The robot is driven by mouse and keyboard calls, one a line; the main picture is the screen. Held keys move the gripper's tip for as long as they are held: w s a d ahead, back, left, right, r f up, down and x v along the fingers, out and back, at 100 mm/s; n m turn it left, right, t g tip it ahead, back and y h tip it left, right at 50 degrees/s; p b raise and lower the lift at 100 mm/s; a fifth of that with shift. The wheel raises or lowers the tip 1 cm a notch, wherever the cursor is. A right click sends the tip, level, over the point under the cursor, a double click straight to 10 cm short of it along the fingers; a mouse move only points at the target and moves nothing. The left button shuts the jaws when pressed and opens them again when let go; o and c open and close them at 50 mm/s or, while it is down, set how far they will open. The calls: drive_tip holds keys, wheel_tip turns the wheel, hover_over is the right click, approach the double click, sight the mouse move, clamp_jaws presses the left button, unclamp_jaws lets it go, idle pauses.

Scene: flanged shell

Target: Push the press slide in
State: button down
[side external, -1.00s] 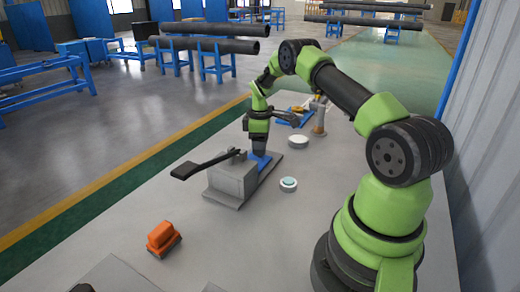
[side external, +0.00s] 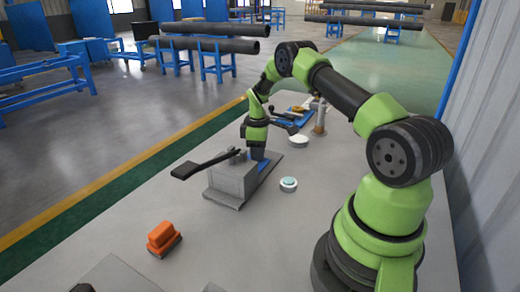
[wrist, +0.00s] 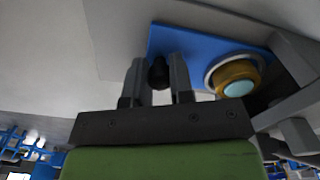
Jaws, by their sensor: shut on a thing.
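The press is a grey block (side external: 232,178) with a long black lever (side external: 205,164), standing on a grey base plate. Its blue slide (side external: 264,166) shows beside the block, partly hidden by my gripper (side external: 258,157). In the wrist view, the blue slide (wrist: 190,45) carries a brass-coloured part (wrist: 238,72) with a pale teal top, seated in a light ring near the press frame. A black knob (wrist: 158,74) on the slide lies between the two fingers of my gripper (wrist: 158,82), which is shut on it.
A round pale part with a teal top (side external: 288,184) stands right of the press. A white disc (side external: 298,141), a post with a brass-coloured base (side external: 319,122) and a blue tray (side external: 291,119) are behind. An orange block (side external: 163,238) sits at front left, with clear table between.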

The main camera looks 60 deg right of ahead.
drive_tip(key=shift+a, duration=1)
drive_tip(key=c, duration=1)
unclamp_jaws()
drive_tip(key=shift+r, duration=0.1)
wheel_tip(320, 180, up, 10)
